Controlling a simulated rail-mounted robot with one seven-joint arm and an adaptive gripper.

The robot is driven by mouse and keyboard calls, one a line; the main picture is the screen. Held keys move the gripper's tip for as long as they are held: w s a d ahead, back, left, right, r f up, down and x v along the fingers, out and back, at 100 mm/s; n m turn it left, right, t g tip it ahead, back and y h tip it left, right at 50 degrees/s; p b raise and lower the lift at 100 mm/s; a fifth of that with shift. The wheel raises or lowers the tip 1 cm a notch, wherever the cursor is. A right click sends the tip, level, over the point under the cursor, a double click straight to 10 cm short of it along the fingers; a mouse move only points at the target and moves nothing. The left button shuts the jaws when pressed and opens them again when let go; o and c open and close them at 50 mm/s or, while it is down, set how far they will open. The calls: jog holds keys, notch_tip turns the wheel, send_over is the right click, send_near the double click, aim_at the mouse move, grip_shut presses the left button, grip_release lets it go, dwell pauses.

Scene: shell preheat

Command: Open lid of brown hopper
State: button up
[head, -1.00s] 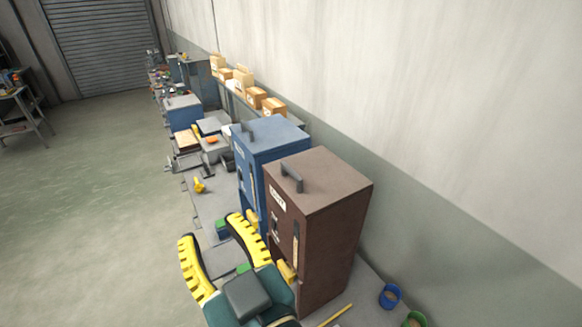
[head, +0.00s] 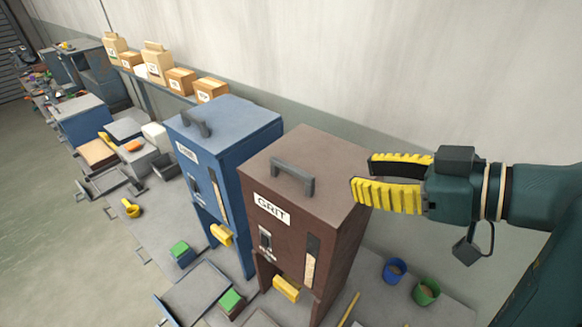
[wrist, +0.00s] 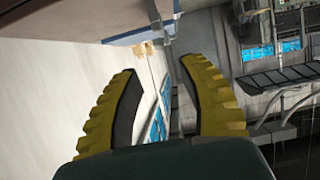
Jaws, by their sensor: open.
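The brown hopper (head: 299,235) stands upright on the grey bench and bears a GRIT label. Its lid (head: 325,168) is closed flat on top, with a dark grey arched handle (head: 293,176) near the front edge. My gripper (head: 362,178) has yellow ribbed fingers and comes in from the right. Its fingertips are by the lid's right side, to the right of the handle and apart from it. The fingers are spread and empty.
A blue hopper (head: 222,160) with a similar handle stands close to the left. A blue cup (head: 395,270) and a green cup (head: 426,292) stand to the right. Boxes (head: 180,81) line a shelf along the wall. Space above both hoppers is free.

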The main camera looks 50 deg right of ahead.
aim_at(293, 168)
jog(key=p+x, duration=0.3)
jog(key=x, duration=1)
jog(key=shift+w+a+r, duration=0.1)
jog(key=shift+w, duration=0.15)
jog(key=shift+w+f, duration=0.35)
jog(key=shift+w, duration=0.15)
jog(key=shift+c, duration=0.2)
grip_shut()
